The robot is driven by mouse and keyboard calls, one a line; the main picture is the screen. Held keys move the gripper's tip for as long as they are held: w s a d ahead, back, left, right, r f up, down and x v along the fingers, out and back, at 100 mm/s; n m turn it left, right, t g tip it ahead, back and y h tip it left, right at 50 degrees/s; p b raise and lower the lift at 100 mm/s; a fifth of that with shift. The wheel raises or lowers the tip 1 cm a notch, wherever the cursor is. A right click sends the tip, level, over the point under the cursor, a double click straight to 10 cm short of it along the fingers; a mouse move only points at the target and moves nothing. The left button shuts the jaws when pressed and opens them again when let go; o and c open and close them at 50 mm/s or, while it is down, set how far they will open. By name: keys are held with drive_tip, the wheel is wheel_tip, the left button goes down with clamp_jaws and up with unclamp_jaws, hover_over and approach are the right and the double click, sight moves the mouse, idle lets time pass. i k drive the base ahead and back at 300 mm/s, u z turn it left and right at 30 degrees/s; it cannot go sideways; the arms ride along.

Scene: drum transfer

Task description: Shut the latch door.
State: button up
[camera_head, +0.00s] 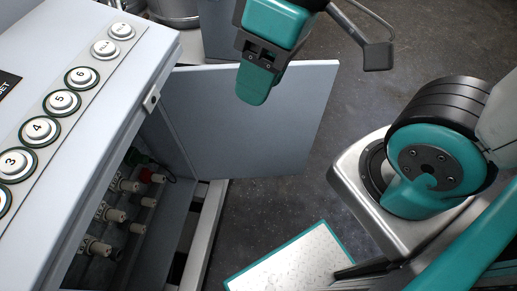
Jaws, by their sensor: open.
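The latch door (290,120) is a flat light-grey panel that stands swung open from the far end of the grey cabinet (150,55). A small latch fitting (151,99) shows on the cabinet's upper edge. The cabinet's opening is exposed, with several white connectors and a red one inside. My gripper (257,85) is above and in front of the door's top edge, with its teal finger overlapping the panel in the picture. It holds nothing that I can see. Whether it touches the door I cannot tell. The second finger is mostly hidden.
Numbered buttons (62,102) line the cabinet's sloped top. A rail (205,235) runs along the cabinet's foot. A teal-edged white plate (290,267) lies low in front, beside my base. Dark floor (265,215) is clear between door and base. Metal drums (175,8) stand at the back.

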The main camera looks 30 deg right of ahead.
sight(223, 137)
drive_tip(key=k, duration=0.7)
drive_tip(key=z, duration=1.4)
drive_tip(key=i, duration=4.3)
drive_tip(key=u, duration=4.55)
